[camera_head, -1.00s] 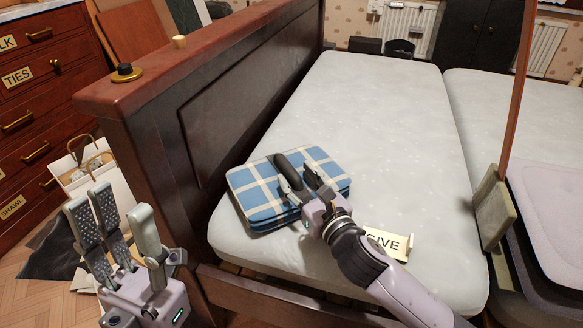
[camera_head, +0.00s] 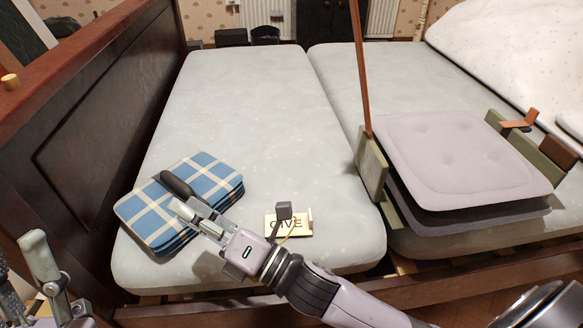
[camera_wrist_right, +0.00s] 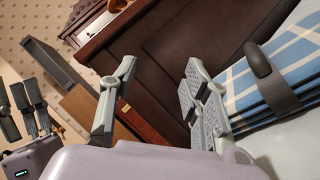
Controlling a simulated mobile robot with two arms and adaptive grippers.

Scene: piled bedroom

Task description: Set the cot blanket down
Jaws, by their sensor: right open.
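The cot blanket (camera_head: 170,225) is a folded blue-and-cream checked stack. It lies flat on the near left corner of the left mattress (camera_head: 240,110). A dark grey handle (camera_head: 178,185) sits on it; the wrist view shows the handle (camera_wrist_right: 270,82) curving over the blanket's edge. My right gripper (camera_head: 190,210) is at the blanket's near right side in the head view. In the right wrist view its jaws (camera_wrist_right: 155,78) are spread and empty, with the blanket (camera_wrist_right: 285,65) outside them to the right. My left gripper (camera_wrist_right: 28,110) is open and empty; the head view cuts it off at lower left.
The dark wooden bed end (camera_head: 110,110) rises on the left. A padded cushion stack (camera_head: 460,160) and an upright pole (camera_head: 360,65) stand right. The left mattress's far part is clear.

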